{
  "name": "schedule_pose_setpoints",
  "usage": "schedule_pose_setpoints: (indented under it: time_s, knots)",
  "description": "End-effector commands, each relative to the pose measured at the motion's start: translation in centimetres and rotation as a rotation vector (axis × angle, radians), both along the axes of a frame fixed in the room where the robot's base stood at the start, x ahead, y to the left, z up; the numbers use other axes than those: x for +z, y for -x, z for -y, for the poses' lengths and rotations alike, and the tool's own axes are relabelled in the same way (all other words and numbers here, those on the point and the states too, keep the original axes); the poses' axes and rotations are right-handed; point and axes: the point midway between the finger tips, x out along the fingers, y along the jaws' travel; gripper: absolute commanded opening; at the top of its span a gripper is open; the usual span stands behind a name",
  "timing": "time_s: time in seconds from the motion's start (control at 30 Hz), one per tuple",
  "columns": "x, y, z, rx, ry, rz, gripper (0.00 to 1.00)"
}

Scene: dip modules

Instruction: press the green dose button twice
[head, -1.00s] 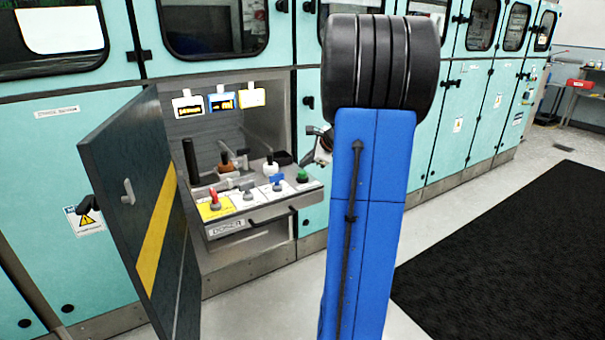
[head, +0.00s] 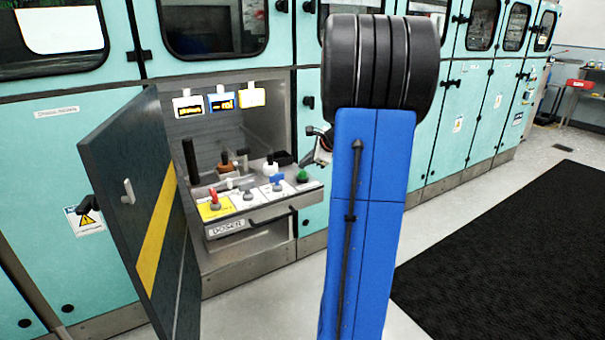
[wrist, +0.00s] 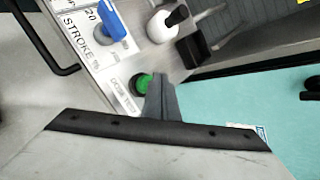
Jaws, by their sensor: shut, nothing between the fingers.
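The green dose button (head: 302,176) sits at the right end of the panel on the pulled-out drawer marked "DOSER" (head: 258,229). In the wrist view the green button (wrist: 141,83) is partly covered by my gripper (wrist: 158,78). The gripper's narrow fingers are shut and empty, with their tips at the button's right side in the picture. I cannot tell whether they touch it. In the head view my gripper shows only in part, above and right of the button, mostly hidden behind my blue arm link.
Beside the button are a blue-handled switch (wrist: 110,25), a white knob (wrist: 163,24) and a black box (wrist: 193,47). An open dark door (head: 130,220) bounds the left side. The drawer has a front bar handle (head: 275,217).

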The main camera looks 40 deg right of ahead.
Motion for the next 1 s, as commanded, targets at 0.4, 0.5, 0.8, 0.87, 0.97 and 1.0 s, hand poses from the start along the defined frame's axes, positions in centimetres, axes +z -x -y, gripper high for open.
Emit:
schedule_pose_setpoints:
  time_s: [0.4,0.5,0.8,0.87,0.97,1.0]
  knots:
    - [-0.7,0.01,-0.02,0.001,-0.001,-0.001,0.0]
    - [-0.69,0.02,-0.01,0.001,-0.001,-0.001,0.0]
    - [-0.88,0.02,-0.01,0.001,-0.001,-0.001,0.0]
    - [-0.93,0.01,-0.01,0.0,-0.001,-0.001,0.0]
    - [-1.03,0.01,-0.01,-0.001,-0.001,0.0,0.0]
    - [-1.07,0.01,-0.01,-0.001,-0.001,0.0,0.0]
